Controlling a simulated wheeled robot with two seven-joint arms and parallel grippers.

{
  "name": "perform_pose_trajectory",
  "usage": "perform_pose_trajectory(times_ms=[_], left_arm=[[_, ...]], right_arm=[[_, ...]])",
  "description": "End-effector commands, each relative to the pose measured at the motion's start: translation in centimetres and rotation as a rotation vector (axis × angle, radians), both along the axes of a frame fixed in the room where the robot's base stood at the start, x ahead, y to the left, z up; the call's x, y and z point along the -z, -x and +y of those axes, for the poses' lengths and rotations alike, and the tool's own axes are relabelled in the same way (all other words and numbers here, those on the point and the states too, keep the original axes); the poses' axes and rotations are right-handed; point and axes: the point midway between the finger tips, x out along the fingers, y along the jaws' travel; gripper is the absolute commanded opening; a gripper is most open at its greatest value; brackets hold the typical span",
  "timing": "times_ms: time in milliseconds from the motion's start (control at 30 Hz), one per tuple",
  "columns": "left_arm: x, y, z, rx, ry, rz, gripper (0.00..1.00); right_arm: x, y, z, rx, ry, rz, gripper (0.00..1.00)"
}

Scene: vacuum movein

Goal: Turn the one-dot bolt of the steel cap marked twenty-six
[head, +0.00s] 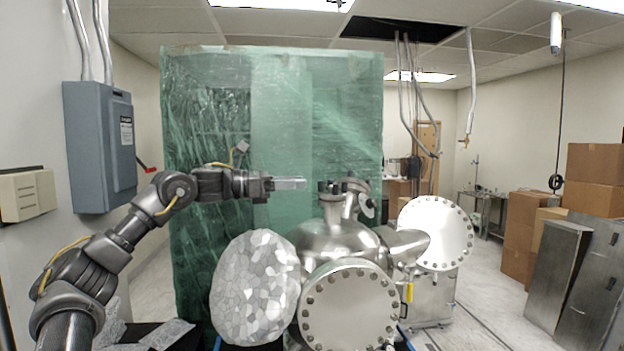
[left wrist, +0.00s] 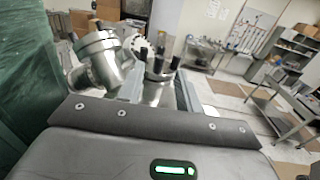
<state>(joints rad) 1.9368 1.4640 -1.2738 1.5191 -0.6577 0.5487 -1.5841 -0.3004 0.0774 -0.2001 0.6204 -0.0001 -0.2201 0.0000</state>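A round steel vessel (head: 335,240) stands ahead, with two small capped ports on top. Its nearer port (head: 331,200) carries dark upright bolts; in the left wrist view a steel port with several black bolts (left wrist: 159,68) shows beyond and between my fingers. No number or dot can be read on any cap. My left gripper (head: 290,183) points right, level with the bolt tops and a little left of them, apparently not touching. In the left wrist view my left gripper (left wrist: 161,88) has its two fingers apart, with nothing seen held. My right gripper is not in view.
Large round flanges (head: 350,308) and (head: 435,233) face outward on the vessel. A foil-like grey rounded object (head: 255,287) stands left of it. A green translucent sheet (head: 215,130) hangs behind my arm. Cardboard boxes (head: 590,180) stand right. The air above the vessel is clear.

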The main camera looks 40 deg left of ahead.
Motion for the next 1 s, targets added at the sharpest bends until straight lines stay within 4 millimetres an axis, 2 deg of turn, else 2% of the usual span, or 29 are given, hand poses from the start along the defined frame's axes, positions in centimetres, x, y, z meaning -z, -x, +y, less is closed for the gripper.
perform_pose_trajectory(times_ms=[100,300,667,933,1000], left_arm=[[-0.3,-1.6,-1.2,0.002,-0.001,0.002,0.35],[-0.1,-3.3,-2.3,-0.001,-0.001,0.001,0.35],[0.0,-3.7,-2.6,-0.001,0.000,0.000,0.35],[0.0,-3.6,-2.5,-0.001,0.000,0.000,0.00],[0.0,-3.6,-2.5,-0.001,0.000,0.000,0.00]], right_arm=[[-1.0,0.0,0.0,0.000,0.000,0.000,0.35],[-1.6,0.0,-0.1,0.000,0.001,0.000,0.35],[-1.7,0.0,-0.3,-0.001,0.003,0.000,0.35],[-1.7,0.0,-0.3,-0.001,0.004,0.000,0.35],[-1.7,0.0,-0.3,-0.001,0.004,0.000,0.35]])
